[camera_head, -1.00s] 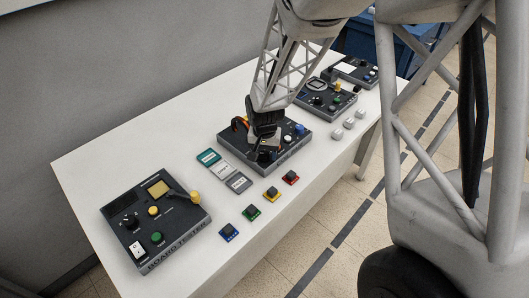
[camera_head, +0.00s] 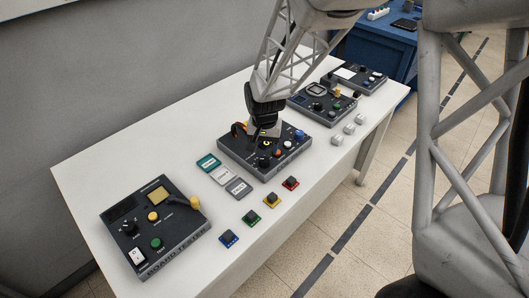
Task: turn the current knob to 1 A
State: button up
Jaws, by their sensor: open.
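The middle dark panel (camera_head: 243,157) lies on the white table and carries black knobs, a white knob (camera_head: 288,144), a blue knob (camera_head: 299,135) and a small orange part. A black knob (camera_head: 264,162) sits near its front edge. The labels are too small to read, so I cannot tell which knob is the current knob. My gripper (camera_head: 266,137) is open, pointing down over the back middle of this panel. Its fingers hide part of the panel. I cannot tell whether they touch anything.
A board tester (camera_head: 180,235) stands at front left. Three flat cards (camera_head: 223,175) and several small coloured blocks (camera_head: 271,200) lie nearby. White blocks (camera_head: 349,129) lie right of the panel. Two more dark panels (camera_head: 322,105) stand behind. A blue cabinet (camera_head: 375,48) is beyond the table.

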aim_at(266, 160)
jog(key=shift+r, duration=0.95)
jog(key=shift+s+d+r, duration=0.25)
jog(key=shift+d+r, duration=0.05)
jog(key=shift+r, duration=0.2)
jog(key=s+d+r+t, duration=0.1)
jog(key=s+d+r, duration=0.9)
jog(key=s+r, duration=0.15)
jog(key=s+d+r+n, duration=0.1)
jog(key=s+d+r, duration=0.2)
jog(key=s, duration=0.5)
jog(key=s+d+r+t, duration=0.1)
jog(key=s+d+r, duration=0.2)
jog(key=s, duration=0.6)
jog(key=shift+d+r+n+t, duration=0.2)
jog(key=shift+d+n+t, duration=0.1)
jog(key=shift+d+n, duration=0.1)
jog(key=shift+w, duration=0.15)
dwell(1.6)
